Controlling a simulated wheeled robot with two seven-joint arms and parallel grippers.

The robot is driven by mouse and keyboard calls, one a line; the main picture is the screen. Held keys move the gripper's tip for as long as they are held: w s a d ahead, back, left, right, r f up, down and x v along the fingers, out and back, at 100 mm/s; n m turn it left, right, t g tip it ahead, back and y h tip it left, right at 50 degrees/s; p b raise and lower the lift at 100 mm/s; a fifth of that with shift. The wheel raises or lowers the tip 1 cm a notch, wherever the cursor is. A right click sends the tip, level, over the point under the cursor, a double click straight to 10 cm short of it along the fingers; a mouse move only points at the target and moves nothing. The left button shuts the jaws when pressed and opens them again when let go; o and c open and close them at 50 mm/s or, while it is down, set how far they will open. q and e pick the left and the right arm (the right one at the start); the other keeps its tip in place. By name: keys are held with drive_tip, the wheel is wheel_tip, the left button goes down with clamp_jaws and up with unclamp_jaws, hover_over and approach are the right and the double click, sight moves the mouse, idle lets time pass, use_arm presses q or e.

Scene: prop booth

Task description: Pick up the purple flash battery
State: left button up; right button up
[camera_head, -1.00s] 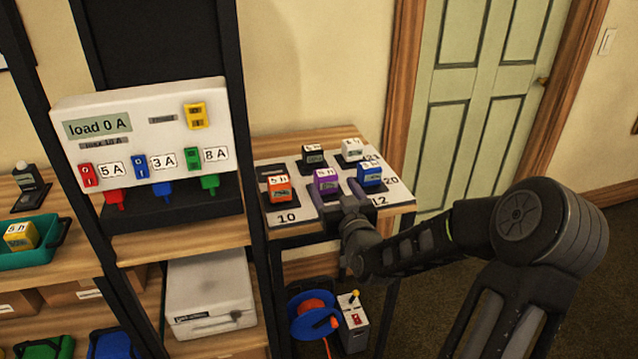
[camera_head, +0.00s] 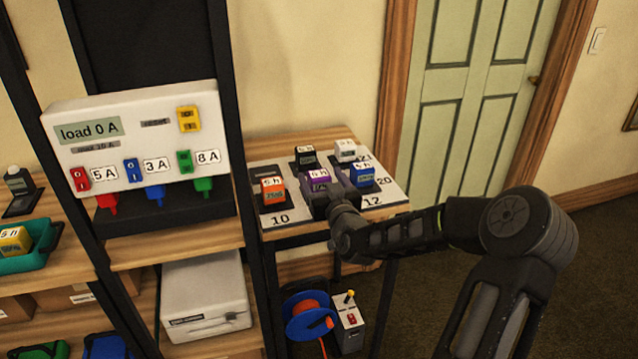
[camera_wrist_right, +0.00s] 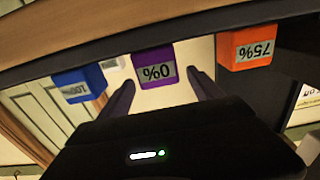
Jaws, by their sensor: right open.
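The purple flash battery (camera_head: 319,178) stands on the white marked board, in the front middle of the group. It also shows in the right wrist view (camera_wrist_right: 154,70), where its label reads 0% upside down. My right gripper (camera_head: 328,190) is open just in front of it. In the right wrist view the two fingers (camera_wrist_right: 161,77) are spread, one toward each side of the purple battery. I cannot tell whether either finger touches it. My left gripper is in neither view.
An orange battery (camera_head: 273,189) stands left of the purple one and a blue battery (camera_head: 362,174) right of it. Behind are a black battery (camera_head: 305,156) and a white one (camera_head: 345,150). The dark shelf post (camera_head: 250,200) stands left of the table.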

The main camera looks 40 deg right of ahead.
drive_tip(key=shift+x, duration=1.1)
drive_tip(key=shift+c, duration=0.5)
drive_tip(key=shift+r, duration=0.1)
clamp_jaws()
